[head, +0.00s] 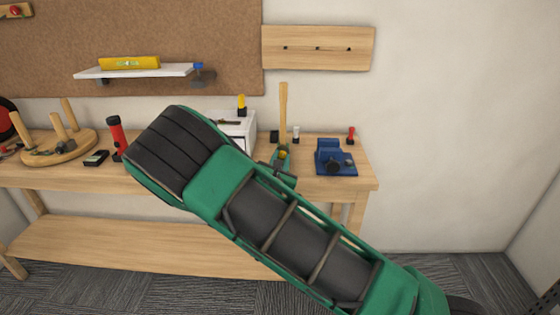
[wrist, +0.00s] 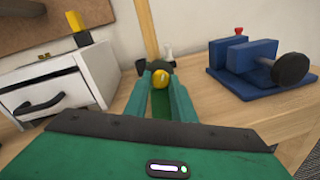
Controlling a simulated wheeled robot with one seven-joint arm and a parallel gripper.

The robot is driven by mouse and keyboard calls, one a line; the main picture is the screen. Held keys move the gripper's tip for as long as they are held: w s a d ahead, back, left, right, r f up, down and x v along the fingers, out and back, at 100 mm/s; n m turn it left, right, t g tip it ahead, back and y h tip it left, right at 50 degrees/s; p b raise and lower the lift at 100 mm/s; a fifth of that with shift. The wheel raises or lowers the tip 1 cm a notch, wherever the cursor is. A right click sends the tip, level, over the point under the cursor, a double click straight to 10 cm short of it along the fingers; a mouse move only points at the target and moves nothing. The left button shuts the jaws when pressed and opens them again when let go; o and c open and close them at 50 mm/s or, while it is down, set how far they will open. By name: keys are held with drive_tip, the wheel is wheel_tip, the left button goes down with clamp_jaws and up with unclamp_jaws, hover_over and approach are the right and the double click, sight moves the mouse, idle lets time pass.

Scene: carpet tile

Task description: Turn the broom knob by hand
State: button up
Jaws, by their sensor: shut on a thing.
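The yellow broom knob (wrist: 160,86) sits between the tips of my green gripper fingers (wrist: 160,80) in the wrist view. My gripper is shut on it. Behind the knob, the wooden broom handle (wrist: 147,30) stands upright from a dark piece. In the head view the handle (head: 283,110) rises from the workbench, and the knob (head: 283,154) shows as a small yellow spot at my gripper (head: 283,160). My green arm hides part of the bench there. The knob's far side is hidden.
A white drawer box (wrist: 55,85) with a dark handle stands left of my fingers. A shelf (head: 135,72) and a wooden rail (head: 318,48) are on the wall.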

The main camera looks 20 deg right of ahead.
drive_tip(key=shift+m, duration=0.5)
drive_tip(key=o, duration=1)
drive_tip(key=v, duration=1)
drive_tip(key=shift+s+a+r, duration=0.1)
drive_tip(key=shift+s, duration=0.25)
